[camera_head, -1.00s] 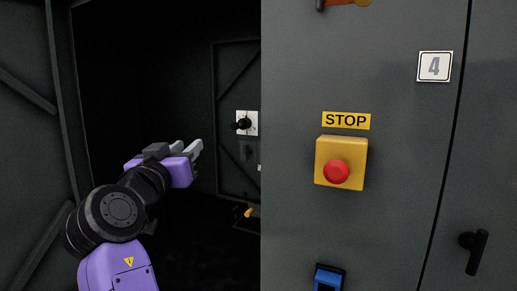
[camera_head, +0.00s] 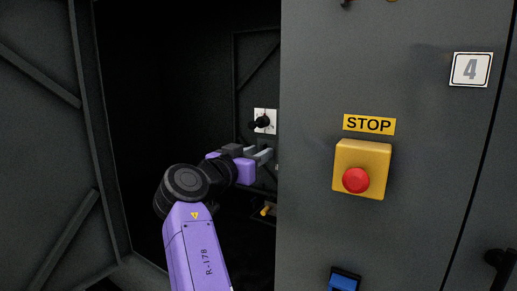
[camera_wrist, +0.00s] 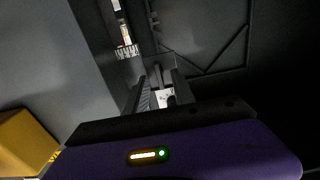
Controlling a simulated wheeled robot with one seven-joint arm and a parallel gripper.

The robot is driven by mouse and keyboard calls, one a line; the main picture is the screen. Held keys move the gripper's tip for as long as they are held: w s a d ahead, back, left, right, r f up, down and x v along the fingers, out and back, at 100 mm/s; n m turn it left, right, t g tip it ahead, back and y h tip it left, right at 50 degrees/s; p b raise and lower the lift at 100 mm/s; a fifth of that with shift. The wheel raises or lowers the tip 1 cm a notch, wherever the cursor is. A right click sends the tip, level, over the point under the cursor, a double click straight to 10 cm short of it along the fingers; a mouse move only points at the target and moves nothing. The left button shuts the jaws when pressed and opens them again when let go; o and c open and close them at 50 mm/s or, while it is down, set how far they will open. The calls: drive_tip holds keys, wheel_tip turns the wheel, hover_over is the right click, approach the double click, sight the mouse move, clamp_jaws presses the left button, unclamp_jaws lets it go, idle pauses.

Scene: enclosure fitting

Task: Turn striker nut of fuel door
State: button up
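My gripper (camera_head: 264,155) reaches into the dark opening left of the grey front panel, just below a white plate with a black knob (camera_head: 262,122). In the wrist view, its two fingers (camera_wrist: 162,92) stand apart with a gap between them, and nothing is seen held. A small white patch (camera_wrist: 164,97) shows beyond the fingers; I cannot tell what it is. I cannot make out a striker nut, and I cannot tell which door is the fuel door.
The grey panel (camera_head: 420,60) stands close to the right of my gripper. It carries a yellow box with a red stop button (camera_head: 356,180). A dark braced door (camera_head: 40,130) is at the left. A small yellow handle (camera_head: 265,209) lies low inside.

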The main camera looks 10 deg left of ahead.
drive_tip(key=shift+w+d, duration=0.1)
drive_tip(key=shift+w, duration=0.1)
drive_tip(key=shift+c, duration=0.2)
clamp_jaws()
drive_tip(key=n, duration=0.7)
drive_tip(key=n+p, duration=0.1)
drive_tip(key=n, duration=0.7)
drive_tip(key=n+p, duration=0.1)
drive_tip(key=n, duration=0.6)
drive_tip(key=shift+a+f+n, duration=0.25)
drive_tip(key=shift+f+n, duration=0.05)
drive_tip(key=shift+f, duration=0.1)
